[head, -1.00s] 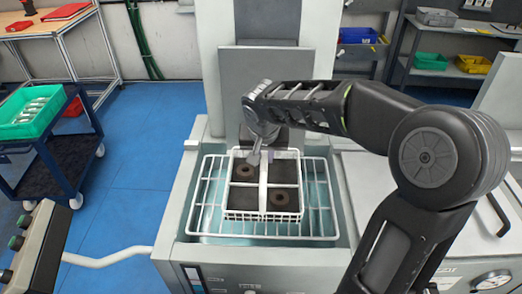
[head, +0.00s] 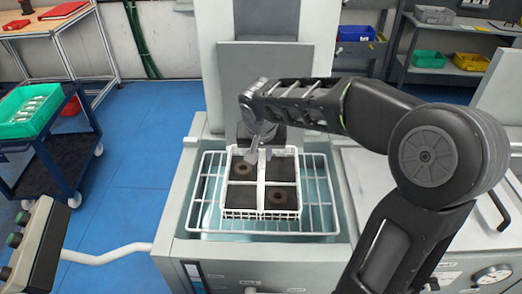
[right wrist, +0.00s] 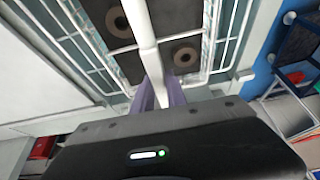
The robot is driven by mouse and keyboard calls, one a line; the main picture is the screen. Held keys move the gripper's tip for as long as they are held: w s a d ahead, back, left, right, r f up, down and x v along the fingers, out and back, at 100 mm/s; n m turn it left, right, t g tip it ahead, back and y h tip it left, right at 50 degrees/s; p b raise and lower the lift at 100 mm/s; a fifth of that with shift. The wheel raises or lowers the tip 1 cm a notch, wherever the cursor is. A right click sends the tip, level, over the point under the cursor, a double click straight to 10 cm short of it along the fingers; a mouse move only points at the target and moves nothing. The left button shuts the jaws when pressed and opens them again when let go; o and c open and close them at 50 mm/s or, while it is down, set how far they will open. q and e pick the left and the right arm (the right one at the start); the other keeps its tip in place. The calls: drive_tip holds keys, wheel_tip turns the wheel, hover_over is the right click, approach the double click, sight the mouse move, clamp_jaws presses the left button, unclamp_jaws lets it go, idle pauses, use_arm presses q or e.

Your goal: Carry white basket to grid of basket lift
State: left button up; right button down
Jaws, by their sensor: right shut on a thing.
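The white basket (head: 261,217) is over the middle of the white wire grid (head: 318,190) of the basket lift. It holds dark blocks and brown rings between its dividers. My right gripper (head: 257,155) is at the basket's far side, shut on its white handle bar. In the right wrist view, the fingers (right wrist: 160,95) close around the white bar (right wrist: 142,35), with the basket's rings below. I cannot tell whether the basket's bottom touches the grid. My left gripper is not in view.
The lift's tank rim (head: 180,215) surrounds the grid, and a grey panel (head: 264,80) stands behind it. A control box (head: 38,235) on a white arm is at the left. A blue cart (head: 70,150) carries a green bin (head: 32,110). Blue floor lies between.

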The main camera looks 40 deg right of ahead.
drive_tip(key=shift+s+d+f, duration=0.15)
drive_tip(key=shift+s+d, duration=0.05)
drive_tip(key=shift+s, duration=0.05)
drive_tip(key=c, duration=1.4)
unclamp_jaws()
drive_tip(key=shift+o, duration=0.7)
drive_tip(key=shift+a, duration=0.1)
drive_tip(key=shift+f, duration=0.1)
drive_tip(key=b+v, duration=0.1)
drive_tip(key=v, duration=0.7)
